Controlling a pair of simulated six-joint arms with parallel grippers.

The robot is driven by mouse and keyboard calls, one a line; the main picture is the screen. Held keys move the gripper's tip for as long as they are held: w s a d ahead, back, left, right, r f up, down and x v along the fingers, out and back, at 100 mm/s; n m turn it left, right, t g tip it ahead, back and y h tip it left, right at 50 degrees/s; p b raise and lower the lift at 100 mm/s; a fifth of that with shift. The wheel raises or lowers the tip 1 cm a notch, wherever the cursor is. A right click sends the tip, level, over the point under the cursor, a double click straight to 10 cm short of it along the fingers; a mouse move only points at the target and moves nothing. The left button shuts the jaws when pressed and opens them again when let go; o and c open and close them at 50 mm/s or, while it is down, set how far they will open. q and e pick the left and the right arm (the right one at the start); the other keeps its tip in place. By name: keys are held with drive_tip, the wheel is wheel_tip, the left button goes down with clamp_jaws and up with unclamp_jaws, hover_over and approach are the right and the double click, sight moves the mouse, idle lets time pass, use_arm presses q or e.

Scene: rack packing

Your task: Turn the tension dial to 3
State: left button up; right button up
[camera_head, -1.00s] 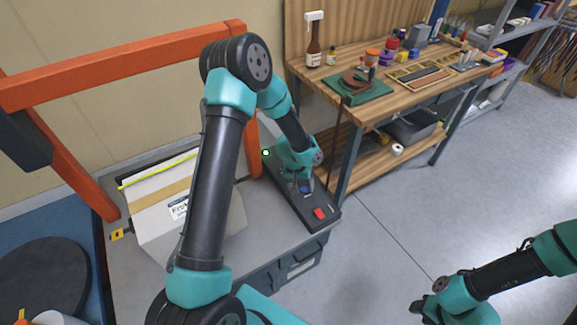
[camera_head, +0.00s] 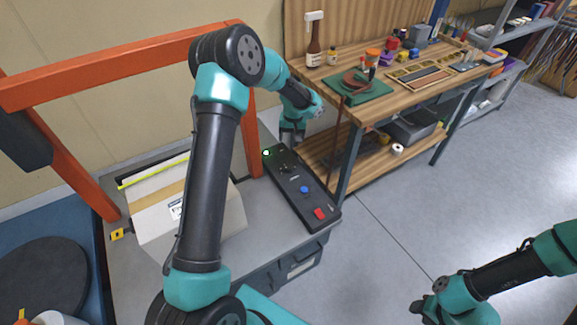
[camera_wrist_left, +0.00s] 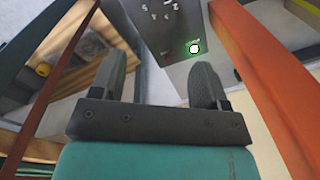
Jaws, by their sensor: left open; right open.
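The dark control panel (camera_head: 296,198) lies on the grey bench, with a lit green lamp (camera_head: 266,153) at its far end. A small dark shape near that end (camera_head: 287,169) looks like the tension dial; its setting is too small to read. In the left wrist view the panel (camera_wrist_left: 165,38) shows white digits at the top edge and the green lamp (camera_wrist_left: 194,48); the dial is not clearly seen there. My left gripper (camera_wrist_left: 158,80) is open and empty, beside the panel's far end. My right gripper (camera_head: 418,310) is open and empty, low at the right, far from the panel.
A wooden workbench (camera_head: 400,100) with tools is at the back right.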

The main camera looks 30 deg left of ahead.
sight(288, 166)
use_arm(q)
drive_tip(key=f, duration=1.1)
drive_tip(key=a+f, duration=0.1)
drive_tip(key=f, duration=0.4)
drive_tip(key=shift+s+f, duration=0.2)
drive_tip(key=shift+s, duration=0.05)
drive_tip(key=c, duration=0.9)
